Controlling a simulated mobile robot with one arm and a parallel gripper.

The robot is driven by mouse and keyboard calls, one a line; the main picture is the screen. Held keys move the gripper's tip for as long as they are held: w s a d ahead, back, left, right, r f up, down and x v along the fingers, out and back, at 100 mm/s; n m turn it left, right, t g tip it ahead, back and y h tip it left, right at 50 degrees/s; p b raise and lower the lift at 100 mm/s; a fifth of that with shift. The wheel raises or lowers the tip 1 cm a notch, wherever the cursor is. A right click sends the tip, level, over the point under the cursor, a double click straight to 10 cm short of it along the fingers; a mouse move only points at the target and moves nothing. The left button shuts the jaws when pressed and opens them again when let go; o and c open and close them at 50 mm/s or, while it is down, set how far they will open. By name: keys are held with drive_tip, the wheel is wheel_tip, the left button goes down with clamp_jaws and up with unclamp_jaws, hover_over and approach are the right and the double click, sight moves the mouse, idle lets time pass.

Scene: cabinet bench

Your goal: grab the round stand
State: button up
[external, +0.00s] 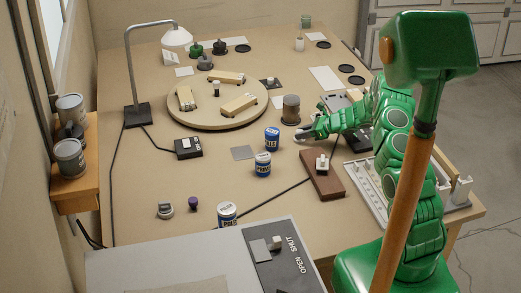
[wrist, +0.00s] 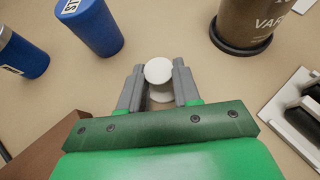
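A small, pale round stand (wrist: 159,71) with a disc-shaped top shows between the fingertips in the wrist view. A second pale disc part of it shows just below the top. My gripper (wrist: 159,84) has one grey finger on each side of it. The fingers look apart, with the stand in the gap; firm contact on both sides is not visible. In the external view my gripper (external: 306,132) is low over the middle of the bench, and its fingers mostly hide the stand.
A brown can (external: 291,110) stands just beyond my gripper. Blue cans (external: 272,139) stand to the left and nearer. A brown block (external: 322,176) with a switch and a cable lies in front. A large round turntable (external: 217,122) holds several blocks. Bare bench lies between these.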

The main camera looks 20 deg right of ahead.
drive_tip(key=shift+c, duration=0.9)
drive_tip(key=shift+r, duration=0.1)
drive_tip(key=shift+r, duration=0.65)
drive_tip(key=s+r, duration=1.1)
drive_tip(key=s, duration=0.3)
drive_tip(key=shift+d+r, duration=0.25)
